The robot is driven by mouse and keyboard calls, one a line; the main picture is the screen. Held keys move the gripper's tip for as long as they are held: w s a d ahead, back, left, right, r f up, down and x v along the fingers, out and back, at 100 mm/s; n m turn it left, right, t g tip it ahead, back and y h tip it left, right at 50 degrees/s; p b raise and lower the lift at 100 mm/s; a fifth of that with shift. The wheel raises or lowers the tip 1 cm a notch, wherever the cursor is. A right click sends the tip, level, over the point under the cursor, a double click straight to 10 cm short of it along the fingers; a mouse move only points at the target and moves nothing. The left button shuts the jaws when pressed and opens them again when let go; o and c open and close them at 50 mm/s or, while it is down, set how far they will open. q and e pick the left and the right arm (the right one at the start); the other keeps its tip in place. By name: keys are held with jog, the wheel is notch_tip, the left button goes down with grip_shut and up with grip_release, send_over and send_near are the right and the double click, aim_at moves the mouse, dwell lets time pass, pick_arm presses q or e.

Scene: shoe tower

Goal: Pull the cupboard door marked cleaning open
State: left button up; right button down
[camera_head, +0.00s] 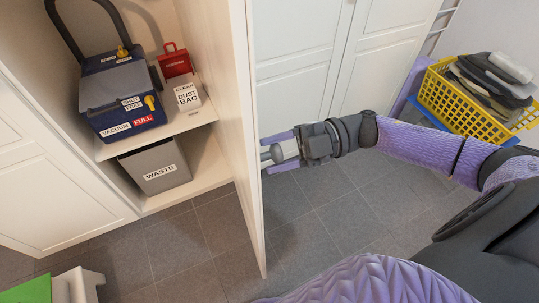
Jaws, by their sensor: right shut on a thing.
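A cream cupboard door (243,120) stands swung wide open, nearly edge-on to me, so its interior shows on the left. No cleaning mark is readable on it; its outer face is mostly hidden. My right gripper (277,152) comes in from the right, at the outer side of the door. Its purple fingers are closed around a grey handle (265,156) by the door's free edge. The handle is partly hidden by the fingers. My left gripper is not in view.
The cupboard shelf (198,120) holds a blue vacuum (122,100), a dust bag box (187,96) and a red box (174,62). A grey waste bin (157,167) stands below. A yellow basket (462,108) of dark items is at right. Tiled floor (190,250) is clear before the door.

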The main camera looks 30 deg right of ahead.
jog(key=shift+d+f, duration=0.1)
jog(key=shift+f, duration=0.1)
jog(key=shift+c, duration=1)
grip_release()
jog(key=shift+r, duration=0.1)
jog(key=s+d, duration=0.2)
jog(key=d, duration=0.7)
jog(key=shift+d+b, duration=0.35)
